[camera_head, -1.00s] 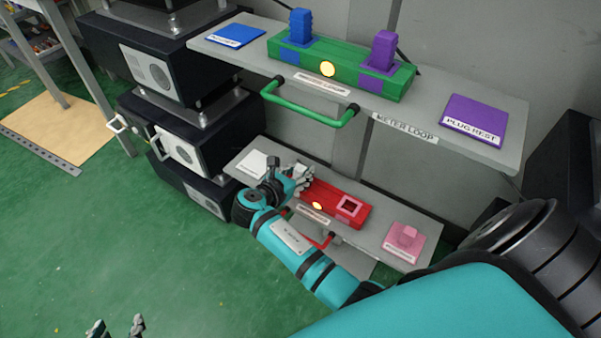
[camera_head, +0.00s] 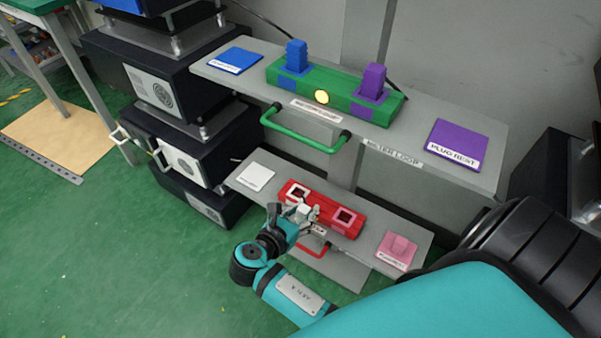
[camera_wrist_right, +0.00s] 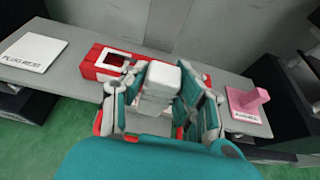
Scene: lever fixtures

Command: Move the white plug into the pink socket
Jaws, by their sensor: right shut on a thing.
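My right gripper (camera_head: 303,212) is shut on the white plug (camera_wrist_right: 164,78), which also shows in the head view (camera_head: 304,210). It holds the plug in front of the middle of the red block (camera_head: 318,203), between the two sockets in the head view. The pink socket (camera_head: 345,217), a pink-rimmed square opening, is at the block's right and is empty. The white socket (camera_head: 297,193) at the left end is also empty and shows in the wrist view (camera_wrist_right: 118,60). In the wrist view the plug and fingers hide the pink socket. My left gripper is not in view.
A pink plug (camera_head: 399,245) stands on a pink rest at the lower shelf's right; a white rest pad (camera_head: 255,177) lies bare at its left. A red handle (camera_head: 312,248) juts out below. The upper shelf (camera_head: 470,179) with a green block (camera_head: 335,93) overhangs behind.

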